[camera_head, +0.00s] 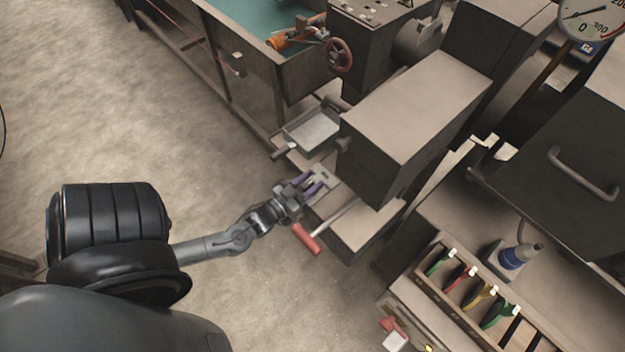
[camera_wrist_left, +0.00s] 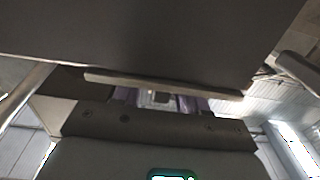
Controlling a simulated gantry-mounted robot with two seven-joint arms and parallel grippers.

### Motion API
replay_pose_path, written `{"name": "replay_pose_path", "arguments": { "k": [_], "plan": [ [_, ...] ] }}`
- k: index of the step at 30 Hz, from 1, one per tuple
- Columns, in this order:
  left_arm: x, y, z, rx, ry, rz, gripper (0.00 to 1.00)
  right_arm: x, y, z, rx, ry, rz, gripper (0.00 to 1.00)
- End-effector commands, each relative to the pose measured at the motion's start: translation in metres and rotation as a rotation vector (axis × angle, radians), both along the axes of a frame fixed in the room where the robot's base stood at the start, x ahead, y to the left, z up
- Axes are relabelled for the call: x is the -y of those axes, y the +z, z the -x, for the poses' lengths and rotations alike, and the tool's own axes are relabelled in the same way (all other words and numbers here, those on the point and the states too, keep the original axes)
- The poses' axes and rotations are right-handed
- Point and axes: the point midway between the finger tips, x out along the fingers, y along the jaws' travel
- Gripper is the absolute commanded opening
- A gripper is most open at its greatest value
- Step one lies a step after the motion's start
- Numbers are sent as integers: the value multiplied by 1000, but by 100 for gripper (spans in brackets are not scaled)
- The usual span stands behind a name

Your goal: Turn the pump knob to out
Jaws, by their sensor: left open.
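My left gripper (camera_head: 318,180) is open and empty, beside the lower left side of a grey box-shaped machine (camera_head: 415,105). A small dark knob (camera_head: 343,144) sits on that machine's left face, a little above and right of the gripper and apart from it. I cannot tell if this is the pump knob, and no "out" marking is readable. A lever with a red handle (camera_head: 307,239) sticks out below the gripper. In the left wrist view the purple fingers (camera_wrist_left: 158,99) are partly hidden, and a large dark surface (camera_wrist_left: 150,40) fills the top.
A metal tray (camera_head: 312,130) juts out above the gripper. A red handwheel (camera_head: 340,54) and a teal-lined tank (camera_head: 245,25) stand at the back. A rack of coloured-handled tools (camera_head: 470,290) is at lower right. The floor at left is clear.

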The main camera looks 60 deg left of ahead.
Motion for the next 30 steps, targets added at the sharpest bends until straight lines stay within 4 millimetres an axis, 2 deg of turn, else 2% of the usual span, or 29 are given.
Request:
{"name": "replay_pose_path", "arguments": {
  "k": [6, 14, 22, 30],
  "plan": [
    [-3, 0, -10, -1, 0, -1, 43, 1, -1, 0, 0, 1, 4, 43],
    [-3, 0, -10, -1, 1, -1, 43, 3, -1, 0, 0, 6, 12, 43],
    [-3, 0, -10, -1, 1, -1, 1, 3, -1, 0, 0, 6, 12, 43],
    [-3, 1, -10, 0, -12, -2, 0, 2, 1, 0, -1, 2, 6, 43]
  ]
}}
